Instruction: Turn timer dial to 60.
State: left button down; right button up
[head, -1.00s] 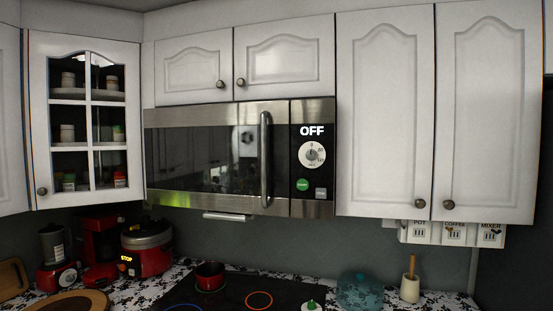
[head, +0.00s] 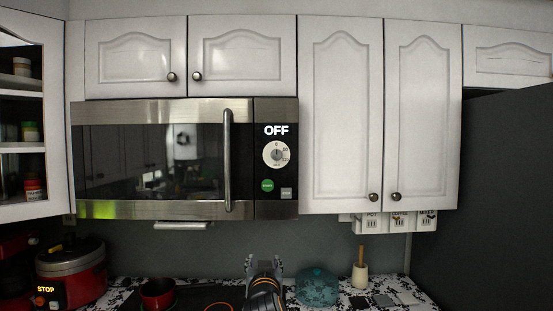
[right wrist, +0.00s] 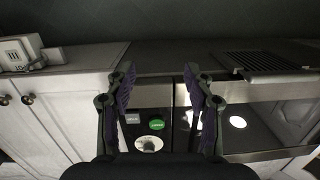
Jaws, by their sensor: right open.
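The timer dial (head: 276,154) is a round white knob on the black control panel at the right of the microwave (head: 150,160). The display above it reads OFF. A green button (head: 267,185) and a grey button (head: 286,193) sit below the dial. My right gripper (head: 263,262) is low in front of the counter, below the microwave, empty and apart from the dial. In the right wrist view my open right gripper (right wrist: 158,75) frames the green button (right wrist: 157,125), with the dial (right wrist: 149,144) partly hidden below. My left gripper is not in view.
Below stand a red cooker (head: 70,272), a red pot (head: 157,292), a teal glass lidded bowl (head: 316,287) and a utensil holder (head: 360,276). White switches (head: 397,222) hang under the right cabinets. The microwave handle (head: 228,160) sticks out left of the panel.

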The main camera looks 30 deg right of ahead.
notch_tip(320, 180, up, 17)
jog(key=m+t+h, duration=0.2)
jog(key=m+h, duration=0.1)
jog(key=h, duration=0.1)
jog(key=m+h, duration=0.2)
send_near(276, 156)
jog(key=p+x, duration=0.2)
jog(key=x, duration=0.2)
jog(key=p+x, duration=0.3)
jog(key=x, duration=0.1)
jog(key=shift+s+d+r, duration=0.1)
jog(key=shift+s+r, duration=0.1)
jog(key=shift+r, duration=0.05)
jog(key=shift+w+d+p, duration=0.35)
jog(key=shift+w+p, duration=0.1)
jog(key=shift+w, duration=0.1)
